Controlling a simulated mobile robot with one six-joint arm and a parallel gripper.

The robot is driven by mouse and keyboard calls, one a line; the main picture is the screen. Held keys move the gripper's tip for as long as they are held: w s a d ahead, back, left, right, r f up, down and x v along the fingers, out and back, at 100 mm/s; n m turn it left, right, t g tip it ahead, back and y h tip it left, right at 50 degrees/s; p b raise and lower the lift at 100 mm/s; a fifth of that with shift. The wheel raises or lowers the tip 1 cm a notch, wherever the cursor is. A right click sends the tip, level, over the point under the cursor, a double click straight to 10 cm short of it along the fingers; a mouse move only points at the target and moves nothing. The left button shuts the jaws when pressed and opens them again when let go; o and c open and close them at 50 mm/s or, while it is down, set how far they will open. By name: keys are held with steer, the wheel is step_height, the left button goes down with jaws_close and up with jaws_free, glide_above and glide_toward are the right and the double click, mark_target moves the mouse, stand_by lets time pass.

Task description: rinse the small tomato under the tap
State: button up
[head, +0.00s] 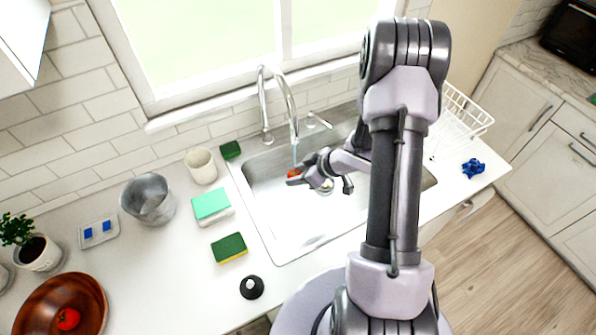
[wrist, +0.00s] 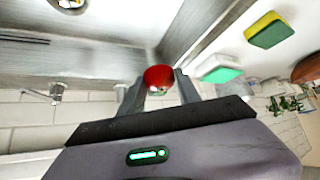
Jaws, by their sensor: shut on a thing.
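The small tomato (wrist: 159,77) is red and sits between the two fingertips of my gripper (wrist: 158,88) in the wrist view. In the head view the tomato (head: 293,173) shows as a small red spot at my gripper (head: 297,178), which is over the sink basin (head: 262,205). The tap (head: 291,105) arches over the basin. A pale blue stream (head: 295,152) runs from its spout down towards the tomato. Whether the water touches the tomato is too small to tell. My gripper is shut on the tomato.
Left of the sink stand a cream cup (head: 201,166), a grey bucket (head: 148,199), a teal sponge (head: 211,204) and a green-yellow sponge (head: 229,248). A wooden bowl (head: 88,292) holds another tomato (head: 68,319). A white dish rack (head: 462,112) stands on the right.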

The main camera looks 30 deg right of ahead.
steer(key=s+a+b, duration=0.2)
steer(key=s+a, duration=0.1)
steer(key=a, duration=0.1)
steer(key=shift+s, duration=0.3)
stand_by(1.1)
steer(key=s+a+r+p, duration=0.1)
steer(key=s+a+r, duration=0.2)
steer(key=a+r, duration=0.1)
stand_by(0.4)
stand_by(0.4)
steer(key=w+a+f+m+h+b, duration=0.2)
steer(key=w+f+m+b, duration=0.1)
steer(key=b, duration=0.6)
steer(key=w+a+f+m+t+h+b, duration=0.1)
steer(key=w+a+f+m+h+b, duration=0.1)
steer(key=w+f+b, duration=0.4)
steer(key=f+m+b, duration=0.1)
steer(key=b, duration=0.3)
steer(key=shift+w+m+h, duration=0.3)
steer(key=shift+m, duration=0.1)
